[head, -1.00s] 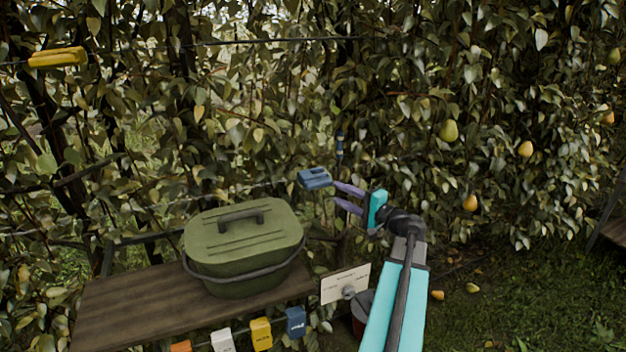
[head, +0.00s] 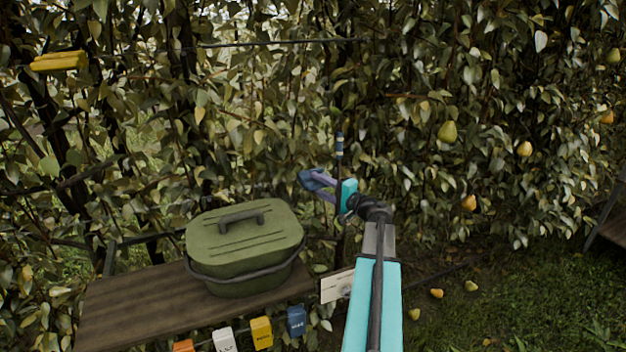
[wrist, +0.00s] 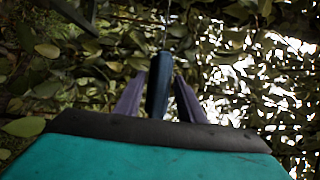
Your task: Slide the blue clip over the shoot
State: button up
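The blue clip (head: 309,180) is held at the tips of my gripper's purple fingers (head: 322,187), in the middle of the head view. In the wrist view, dark blue parts of the clip (wrist: 157,90) show between the two fingers. A thin upright shoot with a blue band (head: 339,145) stands just above and right of the clip in the head view. The clip appears apart from the banded part, but I cannot tell the depth between them. The shoot's lower part is hidden behind my gripper. In the wrist view, a thin stem rises beyond the clip.
A green lidded box (head: 245,262) stands on a wooden shelf (head: 130,305) at lower left. Orange, white, yellow and blue tags hang below its edge. A yellow clip (head: 58,61) sits on the upper wire.

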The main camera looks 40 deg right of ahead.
aim_at(312, 181)
jog(key=shift+w, duration=1.75)
grip_shut()
